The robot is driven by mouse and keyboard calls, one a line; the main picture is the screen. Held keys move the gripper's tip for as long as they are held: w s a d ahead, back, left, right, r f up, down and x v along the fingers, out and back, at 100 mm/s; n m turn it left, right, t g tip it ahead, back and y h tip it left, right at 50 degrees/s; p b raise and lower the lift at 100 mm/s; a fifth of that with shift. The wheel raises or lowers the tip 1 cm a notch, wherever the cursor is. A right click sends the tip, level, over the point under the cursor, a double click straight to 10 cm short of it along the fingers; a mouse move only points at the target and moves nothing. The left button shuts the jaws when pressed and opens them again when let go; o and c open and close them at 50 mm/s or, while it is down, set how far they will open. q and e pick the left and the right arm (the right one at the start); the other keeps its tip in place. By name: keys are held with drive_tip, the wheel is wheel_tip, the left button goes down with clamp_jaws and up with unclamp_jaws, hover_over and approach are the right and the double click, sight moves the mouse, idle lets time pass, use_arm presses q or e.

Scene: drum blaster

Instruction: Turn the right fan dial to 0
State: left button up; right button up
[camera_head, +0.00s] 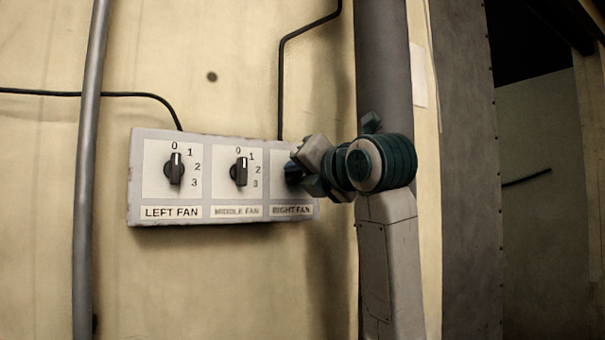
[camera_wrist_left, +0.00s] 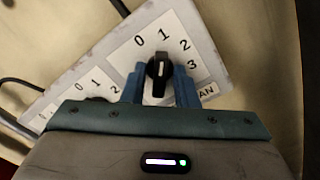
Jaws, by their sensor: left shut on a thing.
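The right fan dial (camera_wrist_left: 159,72) is a black knob with a white mark, on a white plate with the numbers 0 to 3. In the left wrist view its mark points up toward the 1. My left gripper (camera_wrist_left: 160,85) has its two blue fingers on either side of the knob and is shut on it. In the head view my left gripper (camera_head: 300,171) covers the right fan dial and most of its numbers, above the RIGHT FAN label (camera_head: 291,210). My right gripper is in neither view.
The left fan dial (camera_head: 175,169) and middle fan dial (camera_head: 240,172) sit on the same grey panel (camera_head: 135,185), both with marks upright toward 0. A thin pipe (camera_head: 88,170) runs left of the panel, and a thick pipe (camera_head: 383,60) stands behind my arm.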

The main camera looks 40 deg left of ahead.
use_arm(q)
drive_tip(key=shift+f+n+b, duration=0.2)
drive_tip(key=shift+n+b, duration=0.6)
drive_tip(key=shift+b, duration=0.05)
drive_tip(key=shift+n+b, duration=0.95)
drive_tip(key=shift+n, duration=0.15)
drive_tip(key=n+b, duration=0.1)
drive_tip(key=n, duration=0.1)
drive_tip(key=shift+r+n+b, duration=0.1)
drive_tip(key=shift+n+b, duration=0.2)
drive_tip(key=shift+n, duration=0.7)
drive_tip(key=shift+r+b, duration=0.1)
drive_tip(key=shift+b, duration=0.2)
drive_tip(key=o, duration=0.7)
